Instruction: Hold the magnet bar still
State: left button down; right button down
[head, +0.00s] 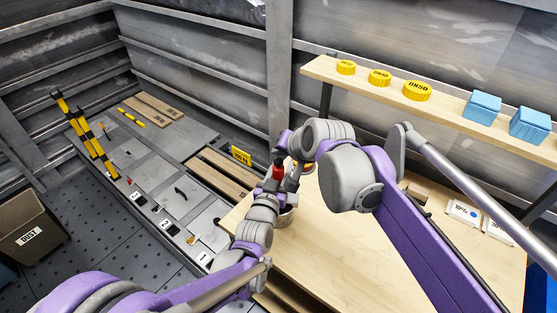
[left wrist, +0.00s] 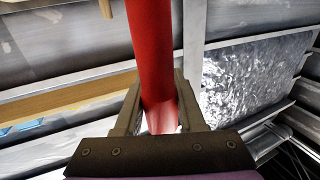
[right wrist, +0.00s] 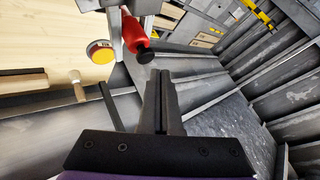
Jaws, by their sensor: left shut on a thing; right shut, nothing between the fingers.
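The magnet bar is a red rod (left wrist: 150,45) that rises between the fingers of my left gripper (left wrist: 160,108) in the left wrist view. The left gripper is shut on it. In the head view a short red part (head: 278,171) shows above the table's left edge, partly covered by my arms. In the right wrist view a red rounded piece with a black knob (right wrist: 135,34) is at the top, beyond the right gripper. My right gripper (right wrist: 163,78) is shut and empty, its fingers together, apart from the red piece. The bar's lower end is hidden.
A yellow-topped round piece (right wrist: 100,52) is beside the red piece. Yellow discs (head: 380,77) and blue boxes (head: 482,108) stand on the shelf. A bin (head: 32,232) is far left.

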aim_at(280, 166)
jog(key=shift+r, duration=2.45)
pick_arm(q)
jog(key=shift+c, duration=2.1)
grip_release()
